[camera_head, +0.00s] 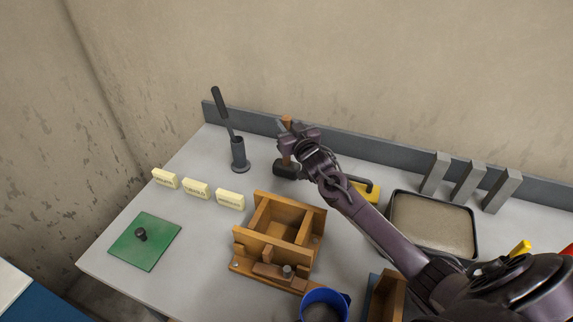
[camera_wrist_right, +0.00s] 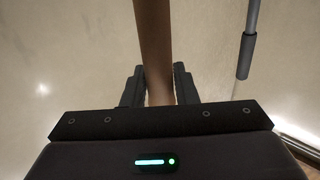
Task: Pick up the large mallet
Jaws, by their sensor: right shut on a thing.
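The large mallet (camera_head: 285,169) stands head-down on the grey table near the back wall, its dark head low and its wooden handle upright. My right gripper (camera_head: 284,136) is at the upper part of the handle. In the right wrist view the brown handle (camera_wrist_right: 154,50) runs between the two dark fingers of the right gripper (camera_wrist_right: 160,88), which are shut on it. The mallet's head is not in the wrist view. The head appears at table height; I cannot tell whether it touches the table. My left gripper is not in view.
A grey holder (camera_head: 238,155) with a dark-handled tool stands left of the mallet. A wooden mould box (camera_head: 262,262), blue cup (camera_head: 343,296), yellow object (camera_head: 372,190), sand tray (camera_head: 392,219) and grey blocks (camera_head: 468,181) surround my arm. A green mat (camera_head: 160,248) lies left.

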